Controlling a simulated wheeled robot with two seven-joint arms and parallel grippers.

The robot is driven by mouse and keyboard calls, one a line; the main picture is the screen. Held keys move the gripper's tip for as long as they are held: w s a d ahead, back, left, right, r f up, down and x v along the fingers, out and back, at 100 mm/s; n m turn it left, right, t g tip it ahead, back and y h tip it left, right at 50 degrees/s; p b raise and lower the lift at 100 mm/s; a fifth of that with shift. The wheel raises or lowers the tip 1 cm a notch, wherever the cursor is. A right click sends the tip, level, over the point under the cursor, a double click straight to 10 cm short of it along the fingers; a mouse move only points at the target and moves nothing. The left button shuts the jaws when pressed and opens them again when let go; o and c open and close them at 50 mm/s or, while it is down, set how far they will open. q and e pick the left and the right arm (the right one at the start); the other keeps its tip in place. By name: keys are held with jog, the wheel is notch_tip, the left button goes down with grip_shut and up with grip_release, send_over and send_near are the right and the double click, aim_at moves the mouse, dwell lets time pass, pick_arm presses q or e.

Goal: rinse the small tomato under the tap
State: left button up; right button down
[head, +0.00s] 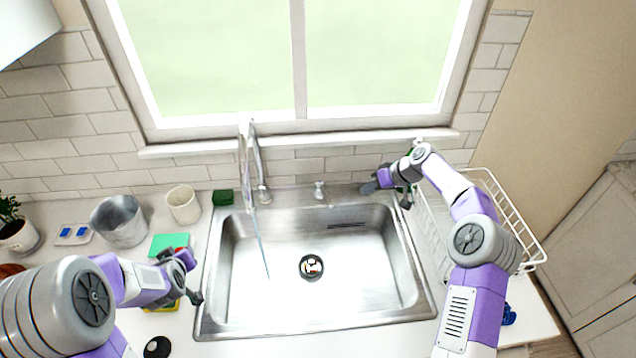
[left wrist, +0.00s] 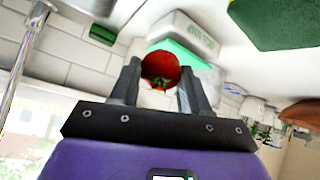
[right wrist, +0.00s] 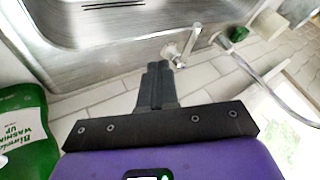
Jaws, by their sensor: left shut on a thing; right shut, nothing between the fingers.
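A small red tomato (left wrist: 160,70) with a green stem is held between the fingers of my left gripper (left wrist: 158,85), seen in the left wrist view. In the head view that gripper (head: 192,278) is over the counter left of the sink, and the tomato (head: 184,256) is mostly hidden by it. The tap (head: 249,160) stands behind the sink (head: 300,225), and a thin stream of water (head: 262,242) falls from it into the basin. My right gripper (head: 387,188) is shut and empty near the sink's back right corner; its closed fingers show in the right wrist view (right wrist: 157,85).
A metal pot (head: 119,222), a cream cup (head: 183,204), a dark green block (head: 223,197) and a green item (head: 168,244) stand left of the sink. A white dish rack (head: 505,215) is on the right. A green bottle (right wrist: 22,125) is near my right wrist.

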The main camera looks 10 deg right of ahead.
aim_at(325, 194)
pick_arm(q)
jog(key=shift+r, duration=0.1)
jog(key=shift+r+p, duration=0.3)
jog(key=shift+p, duration=0.1)
jog(key=shift+w, duration=0.1)
pick_arm(e)
jog(key=w+a+f, duration=0.2)
jog(key=a+f, duration=0.3)
jog(key=a, duration=0.3)
jog(key=shift+a+f, duration=0.2)
jog(key=shift+f, duration=0.05)
